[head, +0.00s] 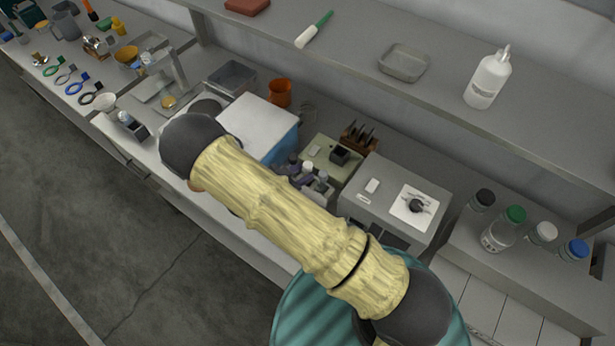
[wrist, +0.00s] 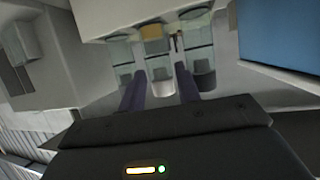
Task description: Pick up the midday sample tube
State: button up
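Several capped sample tubes stand close together in the wrist view. The middle tube (wrist: 157,66) is clear with a white cap and yellowish contents or label. One tube (wrist: 122,62) with a grey cap is left of it, and another (wrist: 201,62) with a dark grey cap is right of it. I cannot read which is the midday tube. My gripper (wrist: 159,72) is open, its two dark purple fingers on either side of the middle tube, with nothing visibly held. In the head view a white cap (head: 307,168) shows; my arm partly hides the tubes.
A white-topped blue box (head: 262,128) stands beside the tubes. A grey instrument (head: 395,195) is to their right, and a pale green device (head: 325,155) is behind them. Capped bottles (head: 503,230) stand further right. A shelf (head: 360,40) runs above the bench.

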jog(key=shift+x, duration=0.8)
jog(key=shift+r, duration=0.1)
grip_shut()
notch_tip(320, 180, up, 10)
jog(key=b, duration=0.3)
dwell(0.6)
